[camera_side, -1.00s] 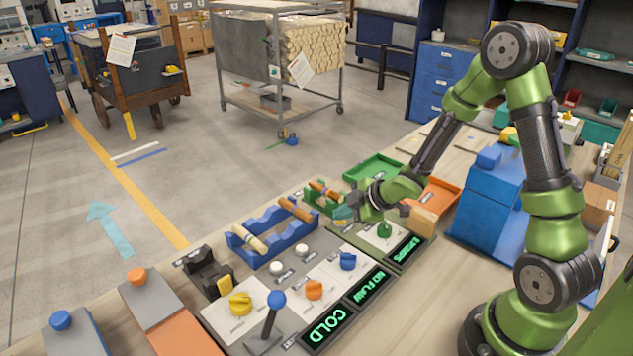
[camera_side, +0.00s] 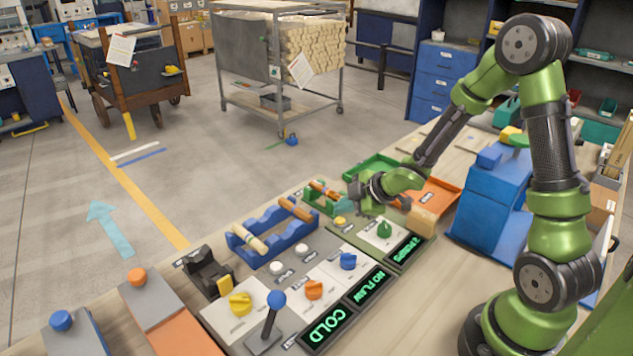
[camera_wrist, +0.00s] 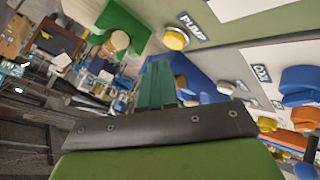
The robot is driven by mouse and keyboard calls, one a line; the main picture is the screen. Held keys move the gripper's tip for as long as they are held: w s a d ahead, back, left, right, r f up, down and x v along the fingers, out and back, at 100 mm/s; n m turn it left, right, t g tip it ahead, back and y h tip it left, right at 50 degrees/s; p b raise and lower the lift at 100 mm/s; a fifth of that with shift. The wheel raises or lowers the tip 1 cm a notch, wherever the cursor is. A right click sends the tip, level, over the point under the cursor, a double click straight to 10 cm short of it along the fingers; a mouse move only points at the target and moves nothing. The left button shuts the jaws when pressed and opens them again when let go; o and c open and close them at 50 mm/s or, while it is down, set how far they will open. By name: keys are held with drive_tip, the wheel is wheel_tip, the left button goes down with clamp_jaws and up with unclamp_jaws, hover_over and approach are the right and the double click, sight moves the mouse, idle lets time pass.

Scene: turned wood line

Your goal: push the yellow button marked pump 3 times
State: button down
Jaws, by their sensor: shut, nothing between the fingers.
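The yellow button (camera_side: 340,222) sits on the grey-green panel beside the green knob (camera_side: 384,229). In the wrist view the yellow button (camera_wrist: 175,38) shows next to its PUMP label (camera_wrist: 192,27). My gripper (camera_side: 354,190) is shut and empty, raised above the button and apart from it. Its green fingers also show in the wrist view (camera_wrist: 156,85). The panel's display (camera_side: 402,251) glows green and reads a count of PUMPS; the digit looks like 2 but is small.
A green rack with turned wood pieces (camera_side: 326,195) stands just behind the button. A blue rack (camera_side: 272,232) is to the left. White buttons, a blue knob (camera_side: 348,261) and the blue-topped lever (camera_side: 275,300) lie nearer. An orange tray (camera_side: 440,195) is to the right.

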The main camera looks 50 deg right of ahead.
sight(355, 224)
drive_tip(key=shift+r, duration=2.3)
drive_tip(key=d+m+h, duration=0.1)
drive_tip(key=s+d+f+m+g, duration=0.1)
drive_tip(key=shift+s+d+f+m+h, duration=0.2)
drive_tip(key=shift+s+d+m+h, duration=0.1)
drive_tip(key=shift+d+m+h, duration=0.1)
drive_tip(key=s+d+r+m+g+h, duration=0.2)
drive_tip(key=s+r+m+h, duration=0.1)
drive_tip(key=s+r+m, duration=0.3)
drive_tip(key=s+a+r+m+t+y, duration=0.1)
drive_tip(key=s+a+r+m+y, duration=0.3)
drive_tip(key=s+a+r, duration=0.7)
drive_tip(key=a+m, duration=0.2)
drive_tip(key=shift+s+a+m+y, duration=0.3)
drive_tip(key=shift+y, duration=0.1)
